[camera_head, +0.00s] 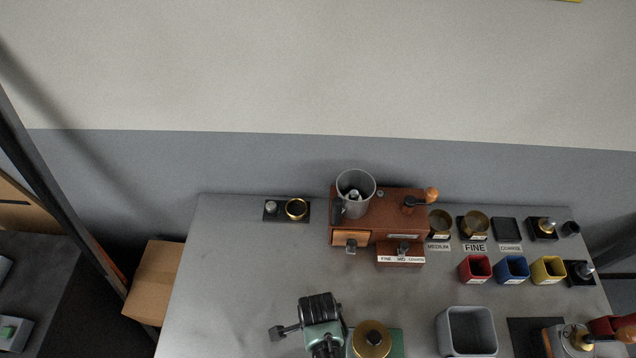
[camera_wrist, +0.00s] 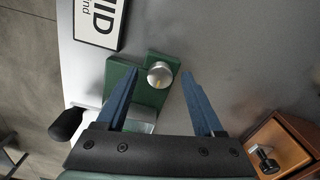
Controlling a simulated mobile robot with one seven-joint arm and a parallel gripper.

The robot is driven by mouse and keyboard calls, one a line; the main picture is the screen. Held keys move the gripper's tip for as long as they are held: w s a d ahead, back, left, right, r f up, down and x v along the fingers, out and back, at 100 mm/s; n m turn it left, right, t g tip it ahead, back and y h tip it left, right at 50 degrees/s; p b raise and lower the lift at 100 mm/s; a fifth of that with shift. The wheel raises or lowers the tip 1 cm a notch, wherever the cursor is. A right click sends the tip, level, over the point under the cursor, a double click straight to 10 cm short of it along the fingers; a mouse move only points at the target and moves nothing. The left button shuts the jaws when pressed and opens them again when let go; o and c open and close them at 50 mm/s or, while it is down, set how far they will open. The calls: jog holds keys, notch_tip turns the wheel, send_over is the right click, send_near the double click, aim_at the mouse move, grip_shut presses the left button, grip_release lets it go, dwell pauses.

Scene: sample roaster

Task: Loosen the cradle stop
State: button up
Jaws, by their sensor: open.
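A round silver knob with a yellow mark (camera_wrist: 160,75), which I take for the cradle stop, sits on a green base (camera_wrist: 122,75) in the wrist view. My gripper (camera_wrist: 162,73) is open, with one blue finger on each side of the knob. Clear gaps show between the fingers and the knob, and nothing is held. A bright metal piece (camera_wrist: 142,121) lies on the green part nearer the palm. In the head view the green body (camera_head: 398,343) with a brass disc stands beside my wrist; my wrist hides the knob there.
A black handle (camera_wrist: 67,125) sticks out left of my gripper in the wrist view. The wooden grinder (camera_head: 385,207) stands behind, its drawer (camera_wrist: 280,150) at the lower right in the wrist view. A grey bin (camera_head: 468,330) is to the right.

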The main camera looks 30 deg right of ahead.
jog(key=shift+c, duration=0.2)
grip_shut()
dwell(0.3)
jog(key=n+p, duration=0.1)
jog(key=n, duration=0.5)
jog(key=shift+r+n, duration=0.1)
jog(key=shift+n, duration=0.2)
jog(key=n+p, duration=0.1)
jog(key=n, duration=1.1)
jog(key=shift+n, duration=0.4)
jog(key=n, duration=0.6)
jog(key=shift+n, duration=0.3)
